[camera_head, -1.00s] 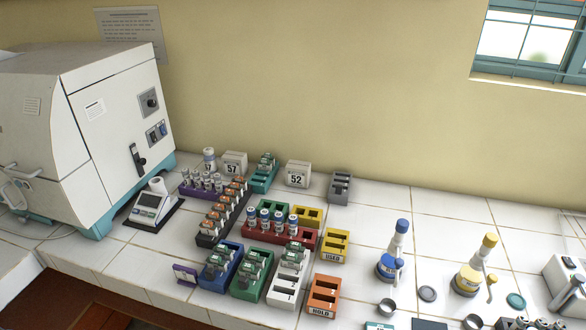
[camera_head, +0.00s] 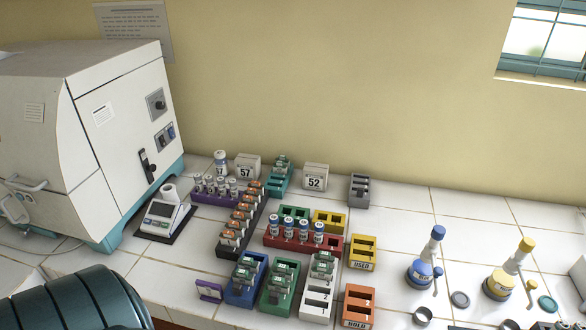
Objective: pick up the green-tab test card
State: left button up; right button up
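Cards with green tops stand in several racks on the tiled bench. Green-topped cards (camera_head: 246,268) are in the blue rack (camera_head: 239,295), and more (camera_head: 283,272) are in the green rack (camera_head: 275,309). Others (camera_head: 323,262) stand at the far end of the white rack (camera_head: 316,308), whose near slots are empty. A further green-topped card (camera_head: 281,163) is in the teal rack at the back (camera_head: 276,189). Which is the task's card I cannot tell. Neither gripper is in view; a dark teal link, apparently my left arm, shows at bottom left.
Orange-topped cards (camera_head: 241,224) fill the black rack. Blue-capped vials (camera_head: 289,229) stand in the red rack. The yellow USED rack (camera_head: 361,266) and orange HOLD rack (camera_head: 356,322) look empty. Blue (camera_head: 420,275) and yellow (camera_head: 498,285) bottles stand right; a large white machine (camera_head: 120,130) stands left.

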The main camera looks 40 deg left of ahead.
aim_at(280, 167)
jog(key=j, duration=0.4)
jog(key=k+j+z, duration=0.15)
jog(key=j, duration=0.7)
jog(key=k+j+z, duration=0.1)
jog(key=j, duration=0.3)
jog(key=k+j+z, duration=0.1)
jog(key=j, duration=0.3)
jog(key=k, duration=0.05)
